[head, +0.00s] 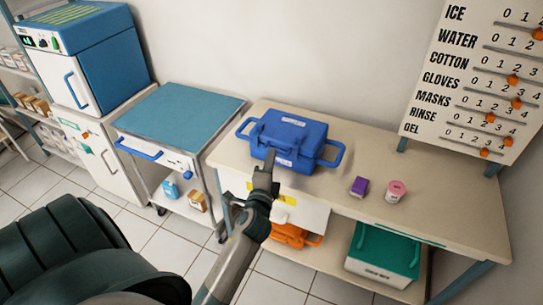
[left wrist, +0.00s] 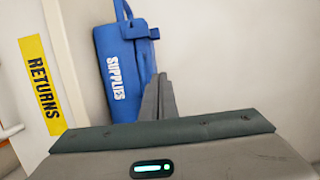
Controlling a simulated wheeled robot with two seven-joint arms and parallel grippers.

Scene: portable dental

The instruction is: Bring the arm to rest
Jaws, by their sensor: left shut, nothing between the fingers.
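My left arm comes in from the lower left in the head view. Its gripper (head: 268,165) is shut and empty, in front of the blue case (head: 296,135) on the bench. In the left wrist view the shut fingers (left wrist: 160,97) point toward the blue case (left wrist: 128,65), which is marked SUPPLIES. I cannot tell whether the fingertips touch the case. The case is closed, with handles at its sides. My right gripper is in neither view.
A green-lidded box (head: 384,252) and an orange case (head: 293,235) are below. A blue-topped trolley (head: 185,115) stands left. A tally board (head: 480,75) is behind, right.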

